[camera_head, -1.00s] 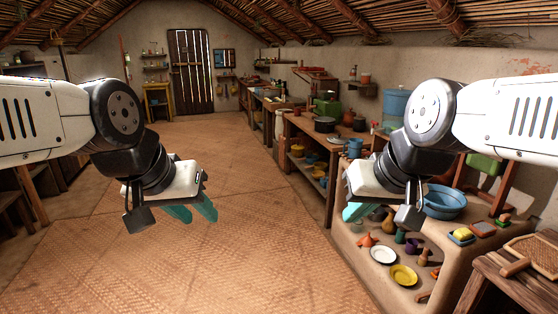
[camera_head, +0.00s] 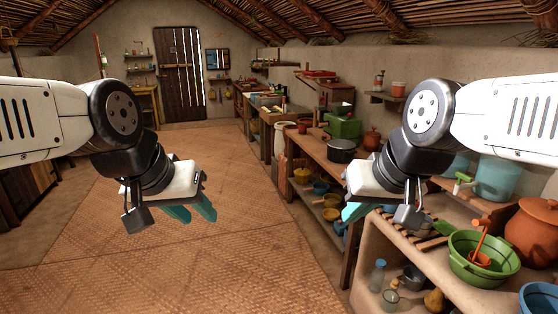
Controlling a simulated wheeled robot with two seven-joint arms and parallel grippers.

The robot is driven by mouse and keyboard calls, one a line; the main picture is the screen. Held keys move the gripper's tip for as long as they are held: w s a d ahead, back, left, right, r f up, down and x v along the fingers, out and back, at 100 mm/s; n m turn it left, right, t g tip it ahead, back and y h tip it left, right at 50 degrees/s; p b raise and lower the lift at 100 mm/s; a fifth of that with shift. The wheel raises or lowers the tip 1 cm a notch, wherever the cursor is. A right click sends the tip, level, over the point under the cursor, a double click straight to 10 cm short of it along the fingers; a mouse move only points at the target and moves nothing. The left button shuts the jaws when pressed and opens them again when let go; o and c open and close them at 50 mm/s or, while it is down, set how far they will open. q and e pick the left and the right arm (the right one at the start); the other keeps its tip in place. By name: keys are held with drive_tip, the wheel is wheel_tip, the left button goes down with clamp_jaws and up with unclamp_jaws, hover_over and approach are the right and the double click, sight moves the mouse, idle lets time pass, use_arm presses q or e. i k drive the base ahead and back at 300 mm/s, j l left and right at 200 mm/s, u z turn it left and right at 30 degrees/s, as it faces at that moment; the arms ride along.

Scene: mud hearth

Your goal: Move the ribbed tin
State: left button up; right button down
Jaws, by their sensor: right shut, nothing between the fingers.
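I cannot make out a ribbed tin for certain in the head view. A small grey metal vessel (camera_head: 412,277) stands in the niche at the lower right, but I cannot tell whether it is ribbed. My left gripper (camera_head: 193,212) hangs over the woven floor, its two teal fingers apart and empty. My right gripper (camera_head: 359,213) is shut and empty, in front of the counter edge. My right arm hides part of the counter behind it.
A wooden bench with a dark pot (camera_head: 342,150) and a green box (camera_head: 342,126) runs behind. The woven floor (camera_head: 190,260) is clear at left.

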sight(302, 127)
drive_tip(key=i, duration=2.5)
drive_tip(key=i+j+z, duration=0.1)
drive_tip(key=i, duration=1.15)
drive_tip(key=i+j, duration=0.1)
drive_tip(key=i, duration=1.2)
